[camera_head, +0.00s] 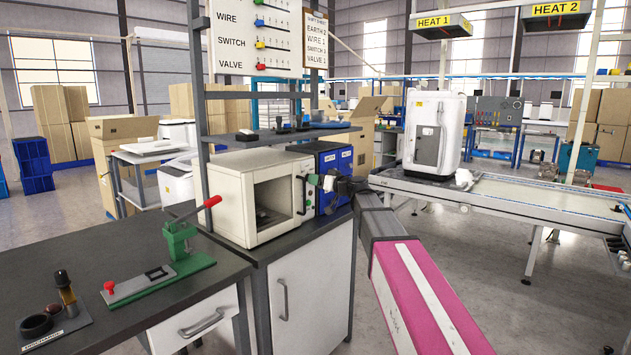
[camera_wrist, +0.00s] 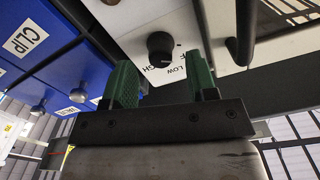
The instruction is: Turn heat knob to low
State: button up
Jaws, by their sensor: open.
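The heat knob (camera_wrist: 160,48) is a round black knob on a pale panel, with LOW and part of HIGH printed beside it in the wrist view. Its pointer mark is too small to read. The panel belongs to the cream oven (camera_head: 232,205) with a dark window, standing on the bench. My gripper (camera_wrist: 162,78) has two green fingers, open and empty. The knob shows beyond and between the fingertips, apparently untouched. In the head view my gripper (camera_head: 326,183) is at the oven's right front edge; the knob cannot be made out there.
Blue drawers (camera_wrist: 62,65) stand beside the oven, close to my gripper. The oven's dark handle (camera_wrist: 244,30) is on the knob's other side. A green press with a red lever (camera_head: 178,245) stands on the dark bench (camera_head: 120,322). A conveyor (camera_head: 530,192) runs at the right.

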jog(key=shift+x, duration=0.8)
jog(key=shift+c, duration=0.3)
jog(key=c, duration=0.9)
jog(key=shift+o, duration=0.2)
jog(key=shift+m, duration=0.4)
jog(key=m, duration=1)
jog(key=shift+m, duration=0.4)
